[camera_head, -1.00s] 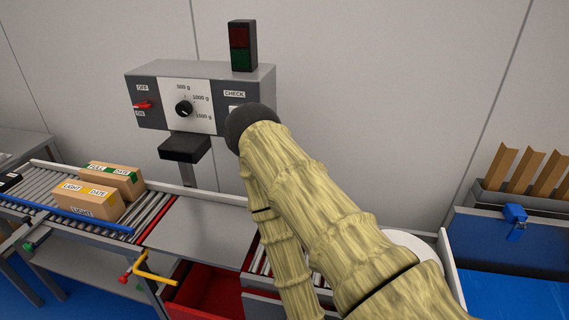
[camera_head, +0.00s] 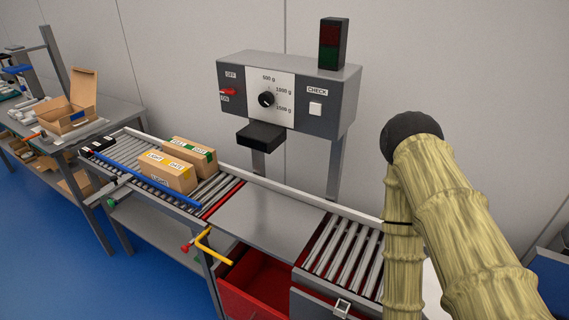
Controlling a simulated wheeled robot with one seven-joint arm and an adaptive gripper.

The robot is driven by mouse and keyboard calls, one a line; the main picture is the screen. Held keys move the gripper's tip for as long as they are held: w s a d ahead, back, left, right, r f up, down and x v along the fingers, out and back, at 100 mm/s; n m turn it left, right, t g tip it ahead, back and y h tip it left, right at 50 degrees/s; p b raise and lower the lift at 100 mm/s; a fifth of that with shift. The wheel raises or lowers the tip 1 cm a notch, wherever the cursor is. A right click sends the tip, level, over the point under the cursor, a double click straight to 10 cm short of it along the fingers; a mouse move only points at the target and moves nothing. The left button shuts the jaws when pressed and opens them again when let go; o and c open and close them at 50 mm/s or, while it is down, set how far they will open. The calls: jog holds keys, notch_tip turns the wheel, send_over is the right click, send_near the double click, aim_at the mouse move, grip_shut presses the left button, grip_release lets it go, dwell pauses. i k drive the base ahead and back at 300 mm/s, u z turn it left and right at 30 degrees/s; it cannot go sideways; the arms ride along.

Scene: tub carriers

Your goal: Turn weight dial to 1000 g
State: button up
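The weight dial (camera_head: 266,99) is a round black knob on the white plate of a grey control box (camera_head: 345,85). Labels for 500 g, 1000 g and 1500 g run from above it down its right side. Its light pointer mark is too small to tell exactly which label it faces. Nothing touches the dial. My bamboo-patterned arm (camera_head: 450,210) is at the right, apart from the box, with its dark rounded joint (camera_head: 410,128) uppermost. My gripper is out of view.
A red switch (camera_head: 228,92) sits left of the dial and a CHECK button (camera_head: 316,108) right of it. An unlit red-green lamp (camera_head: 333,44) stands on top. A black ledge (camera_head: 261,135) juts out below. Cartons (camera_head: 168,173) stand on the roller conveyor (camera_head: 126,165). A yellow handle (camera_head: 214,246) sticks out in front.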

aim_at(266, 98)
jog(key=u, duration=0.05)
jog(key=k, duration=0.5)
jog(key=u, duration=1.45)
jog(key=i, duration=1.1)
jog(key=z, duration=1.9)
